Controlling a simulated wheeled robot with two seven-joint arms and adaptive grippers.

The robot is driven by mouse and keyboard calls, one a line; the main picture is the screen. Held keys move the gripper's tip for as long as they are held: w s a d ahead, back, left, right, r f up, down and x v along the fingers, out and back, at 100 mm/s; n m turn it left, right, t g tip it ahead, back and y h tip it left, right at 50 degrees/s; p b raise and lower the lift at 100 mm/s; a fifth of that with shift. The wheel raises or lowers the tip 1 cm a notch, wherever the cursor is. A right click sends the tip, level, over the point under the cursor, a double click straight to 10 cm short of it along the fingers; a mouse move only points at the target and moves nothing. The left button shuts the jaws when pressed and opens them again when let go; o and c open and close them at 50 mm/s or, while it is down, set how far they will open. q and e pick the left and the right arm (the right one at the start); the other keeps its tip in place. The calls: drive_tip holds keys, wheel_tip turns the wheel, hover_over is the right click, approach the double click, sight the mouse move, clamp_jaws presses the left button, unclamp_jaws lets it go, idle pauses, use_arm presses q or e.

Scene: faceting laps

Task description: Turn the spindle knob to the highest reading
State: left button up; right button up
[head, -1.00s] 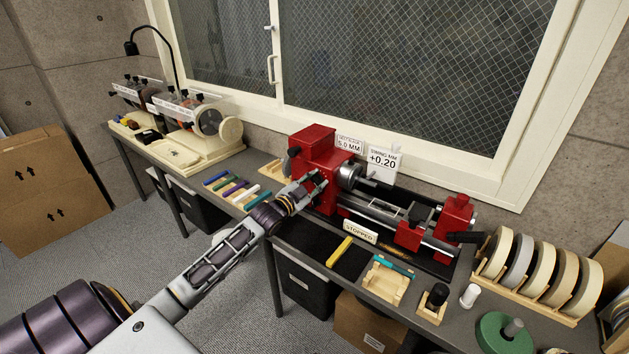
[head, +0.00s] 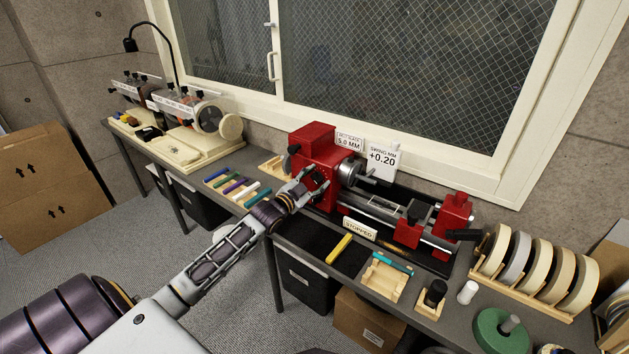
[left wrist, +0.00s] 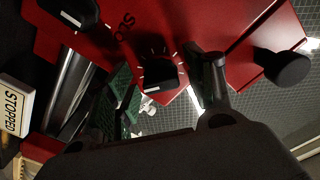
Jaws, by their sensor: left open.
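The red lathe-like machine (head: 325,160) stands on the bench below the window. In the left wrist view, a black knob (left wrist: 159,74) with a white pointer line and white tick marks around it sits on the red housing. My left gripper (head: 308,182) is at the front of the housing. In the left wrist view, its two fingers (left wrist: 163,68) are open, one on each side of the knob; I cannot tell whether they touch it. The tick lettering is partly legible only. My right gripper is out of view.
A "STOPPED" plate (head: 360,229) stands at the machine's front. A sign (head: 382,158) behind it reads +0.20. Another black knob (left wrist: 286,68) sticks out beside the gripper. Coloured sticks (head: 236,186) lie left of the arm; a rack of discs (head: 519,259) stands at right.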

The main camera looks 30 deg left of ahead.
use_arm(q)
drive_tip(key=shift+s, duration=0.1)
drive_tip(key=s, duration=1.1)
drive_tip(key=shift+s+a, duration=0.35)
drive_tip(key=shift+a, duration=0.1)
idle(0.7)
drive_tip(key=shift+f, duration=0.1)
idle(0.5)
